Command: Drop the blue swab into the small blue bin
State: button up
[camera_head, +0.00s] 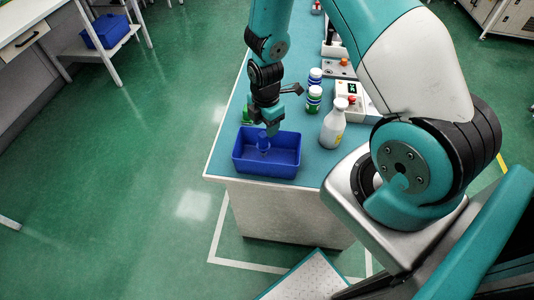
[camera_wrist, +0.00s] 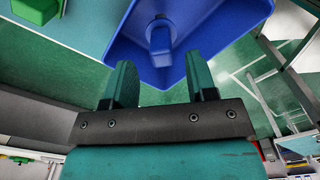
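The small blue bin (camera_head: 283,172) stands at the near end of the teal-topped table; its wall also shows in the wrist view (camera_wrist: 215,35). The blue swab (camera_head: 263,143) is inside the bin, and in the wrist view (camera_wrist: 160,38) it shows against the bin's floor, apart from my fingers. Whether it stands upright or leans is hard to tell. My gripper (camera_head: 271,129) is above the back part of the bin, pointing down. In the wrist view my gripper (camera_wrist: 160,78) has its two teal fingers apart, with nothing held between them.
A green object (camera_head: 247,116) lies on the table just behind the bin. A white spray bottle (camera_head: 333,124) and white-and-green jars (camera_head: 314,98) stand to the right. Another blue bin (camera_head: 105,31) rests on a shelf at the far left. The floor left of the table is clear.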

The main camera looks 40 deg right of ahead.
jog(key=shift+r, duration=0.1)
notch_tip(320, 180, up, 17)
jog(key=b, duration=0.3)
dwell(0.4)
jog(key=shift+r, duration=0.1)
jog(key=s+a+r+m+y+b, duration=0.1)
jog(key=s+a+r+m, duration=0.3)
jog(key=s+a, duration=0.4)
jog(key=s+a+r+m+y+b, duration=0.1)
jog(key=s+a+r+m+y, duration=0.2)
jog(key=s+a+m, duration=0.4)
jog(key=s+a+r, duration=0.1)
jog(key=s+a, duration=0.1)
jog(key=s, duration=0.2)
jog(key=shift+m, duration=0.3)
jog(key=shift+a, duration=0.1)
jog(key=shift+c, duration=0.2)
